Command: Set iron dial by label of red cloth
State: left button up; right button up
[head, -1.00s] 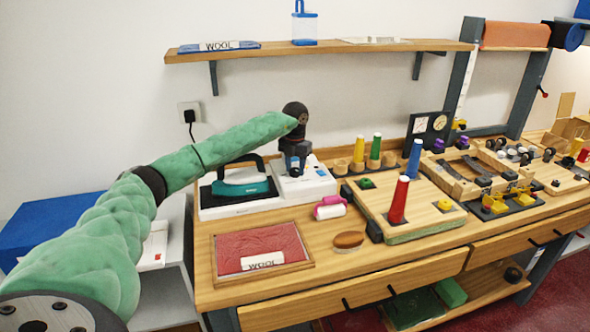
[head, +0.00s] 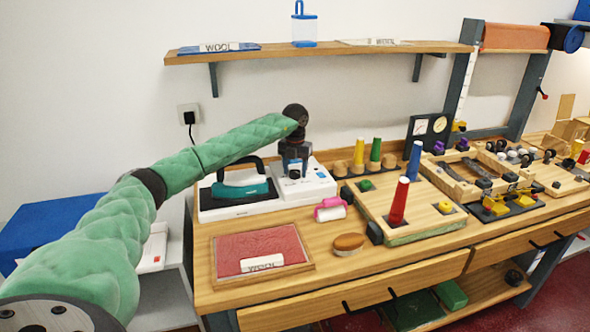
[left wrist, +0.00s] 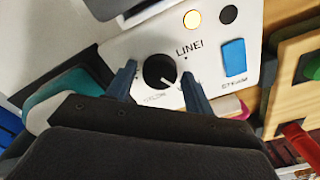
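The red cloth (head: 262,242) lies in a wooden frame at the front left of the bench, its white label (head: 262,263) reading WOOL. The teal iron (head: 242,185) rests on its white station (head: 318,183) behind it. In the left wrist view the black dial (left wrist: 160,71) on the station has a white pointer mark toward the lower right. A "LINE…" label stands above right of the dial; the lettering below it is unclear. My left gripper (head: 294,166) is over the station. In the left wrist view its fingers (left wrist: 158,72) are apart, one on each side of the dial; contact is unclear.
A lit yellow lamp (left wrist: 192,19) and a blue button (left wrist: 234,57) are on the panel beside the dial. A pink roller (head: 330,209) and a brown brush (head: 349,243) lie right of the cloth. A pegged wooden board (head: 425,210) stands farther right.

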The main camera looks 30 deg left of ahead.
aim_at(295, 171)
pick_arm(q)
jog(key=shift+o, duration=0.4)
jog(key=shift+r, duration=0.1)
pick_arm(e)
jog(key=shift+d+f, duration=0.1)
pick_arm(q)
jog(key=shift+r, duration=0.15)
jog(key=shift+r+b, duration=0.4)
jog(key=shift+r, duration=0.5)
notch_tip(295, 171, up, 4)
jog(key=shift+f+b, duration=0.1)
jog(key=shift+b, duration=0.4)
jog(key=shift+r, duration=0.85)
pick_arm(e)
jog(key=shift+s+a+r, duration=0.1)
jog(key=shift+a+r, duration=0.45)
jog(key=shift+a, duration=0.2)
pick_arm(q)
jog(key=shift+f, duration=0.1)
pick_arm(e)
jog(key=shift+y, duration=0.3)
